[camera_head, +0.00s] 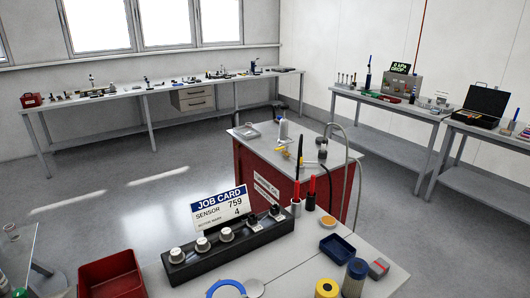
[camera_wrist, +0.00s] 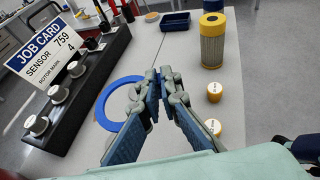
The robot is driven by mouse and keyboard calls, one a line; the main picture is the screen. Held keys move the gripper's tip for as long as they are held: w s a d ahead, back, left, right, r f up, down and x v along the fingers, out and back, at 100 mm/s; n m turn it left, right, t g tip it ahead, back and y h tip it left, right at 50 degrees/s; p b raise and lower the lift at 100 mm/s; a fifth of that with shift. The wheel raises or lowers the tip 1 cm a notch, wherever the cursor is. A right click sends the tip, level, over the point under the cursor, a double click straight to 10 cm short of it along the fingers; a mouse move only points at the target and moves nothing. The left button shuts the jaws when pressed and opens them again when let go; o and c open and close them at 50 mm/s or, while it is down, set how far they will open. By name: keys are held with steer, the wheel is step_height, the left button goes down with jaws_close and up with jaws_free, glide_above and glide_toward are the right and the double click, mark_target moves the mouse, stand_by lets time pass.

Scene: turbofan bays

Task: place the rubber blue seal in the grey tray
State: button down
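The blue seal (camera_wrist: 103,104) is a flat ring on the light worktable. In the wrist view, my gripper's left finger hides its right edge. In the head view, the seal (camera_head: 213,288) is at the bottom edge, partly cut off. My gripper (camera_wrist: 161,73) points along the table just right of the seal. Its fingers are apart with bare table between them, and nothing shows held. A shallow grey tray (camera_head: 247,132) sits on the red cabinet's top in the head view, beyond the near table.
A black block with knobs (camera_head: 228,245) and a job card (camera_head: 220,207) stand left of the seal. A red bin (camera_head: 110,277) is at left. A bottle and hose stand near the grey tray.

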steer(key=w+d+f+m+g+h+p, duration=0.1)
steer(key=w+d+f+m+g+h, duration=0.1)
steer(key=w+d, duration=1.5)
steer(key=shift+d+f+m+g+h, duration=0.25)
steer(key=shift+d+m+g+h, duration=0.2)
steer(key=shift+d+m, duration=0.45)
steer(key=shift+n, duration=0.3)
